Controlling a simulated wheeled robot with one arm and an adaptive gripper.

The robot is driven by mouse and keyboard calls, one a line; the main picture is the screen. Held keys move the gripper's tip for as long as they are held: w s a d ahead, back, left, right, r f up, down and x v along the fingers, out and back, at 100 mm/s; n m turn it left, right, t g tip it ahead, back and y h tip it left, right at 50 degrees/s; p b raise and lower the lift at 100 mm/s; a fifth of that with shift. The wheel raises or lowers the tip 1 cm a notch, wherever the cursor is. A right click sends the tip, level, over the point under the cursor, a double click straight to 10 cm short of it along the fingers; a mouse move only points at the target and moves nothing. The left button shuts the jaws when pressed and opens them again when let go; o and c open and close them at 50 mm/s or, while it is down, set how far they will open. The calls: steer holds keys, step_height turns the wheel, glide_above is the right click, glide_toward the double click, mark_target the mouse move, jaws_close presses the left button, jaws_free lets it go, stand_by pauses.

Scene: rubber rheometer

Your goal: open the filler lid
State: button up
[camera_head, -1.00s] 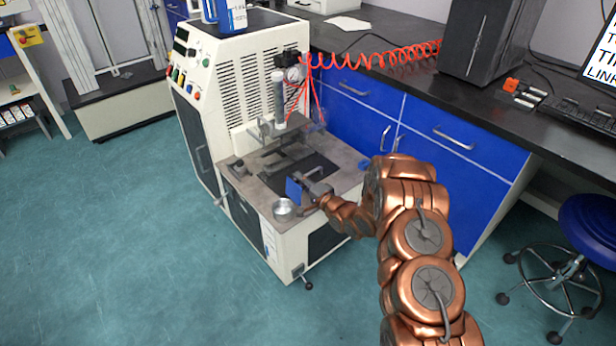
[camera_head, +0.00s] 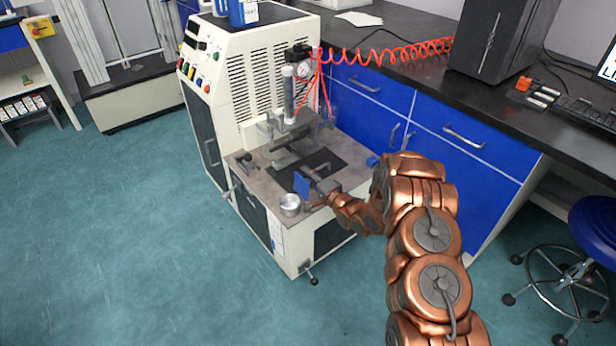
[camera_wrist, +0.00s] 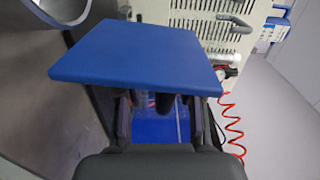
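A white bench machine (camera_head: 285,250) with a grey metal deck stands left of my arm. A flat blue plate (camera_head: 302,183) stands out over the deck at the end of my gripper (camera_head: 316,186). In the wrist view the blue plate (camera_wrist: 140,55) lies across the front of my gripper (camera_wrist: 163,110) and hides the fingertips. The two fingers show apart below it, with a gap between them; I cannot tell whether they grip the plate. A round metal cup (camera_head: 290,204) sits on the deck left of the gripper. I cannot tell which part is the filler lid.
A clear upright cylinder (camera_head: 288,95) and a red coiled hose (camera_head: 400,52) are behind the deck. Blue drawers (camera_head: 470,160) and a black bench top (camera_head: 420,75) are on the right, a blue stool (camera_head: 597,222) at far right. The floor (camera_head: 130,250) at left is clear.

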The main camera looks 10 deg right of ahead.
steer(key=v, duration=1.2)
stand_by(0.5)
